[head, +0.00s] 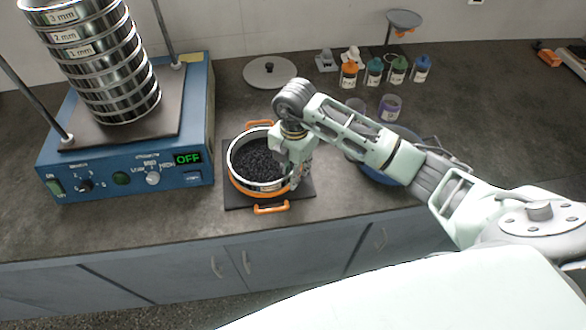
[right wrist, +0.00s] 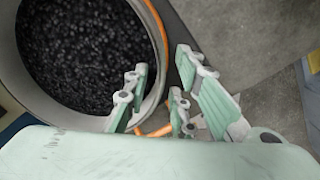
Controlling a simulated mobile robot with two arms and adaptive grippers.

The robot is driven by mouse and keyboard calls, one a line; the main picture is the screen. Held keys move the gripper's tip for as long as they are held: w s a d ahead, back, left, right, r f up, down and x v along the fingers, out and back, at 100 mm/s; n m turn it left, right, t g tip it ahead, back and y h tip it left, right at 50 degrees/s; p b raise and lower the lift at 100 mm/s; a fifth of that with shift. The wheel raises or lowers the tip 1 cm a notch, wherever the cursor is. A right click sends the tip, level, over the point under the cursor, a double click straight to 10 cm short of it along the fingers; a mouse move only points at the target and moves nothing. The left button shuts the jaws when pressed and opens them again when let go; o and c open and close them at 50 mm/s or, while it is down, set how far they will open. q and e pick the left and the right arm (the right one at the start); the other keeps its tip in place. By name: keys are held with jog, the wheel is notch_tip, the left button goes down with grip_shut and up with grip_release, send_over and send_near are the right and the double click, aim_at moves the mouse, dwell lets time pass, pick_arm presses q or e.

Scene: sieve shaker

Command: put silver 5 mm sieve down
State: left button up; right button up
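The silver 5 mm sieve (head: 233,170) is a round metal ring filled with dark granules. It sits in an orange-handled holder (head: 271,208) on a dark mat, left of centre in the head view. In the right wrist view the sieve (right wrist: 151,20) fills the upper left, with its granules and rim visible. My right gripper (head: 296,176) is at the sieve's right side. In the right wrist view its fingers (right wrist: 163,75) are spread, one over the sieve's rim and the others outside it, with a visible gap between them. My left gripper is not in view.
A blue shaker (head: 110,180) with a stack of labelled sieves (head: 110,70) stands at left, its display reading OFF. A round grey lid (head: 269,72) lies behind the sieve. Several small bottles (head: 373,72) stand at the back. A blue bowl (head: 372,176) is partly hidden behind my right arm.

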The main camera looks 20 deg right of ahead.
jog(key=shift+r, duration=0.1)
notch_tip(320, 180, up, 12)
jog(key=b, duration=0.2)
dwell(0.3)
jog(key=shift+s, duration=0.1)
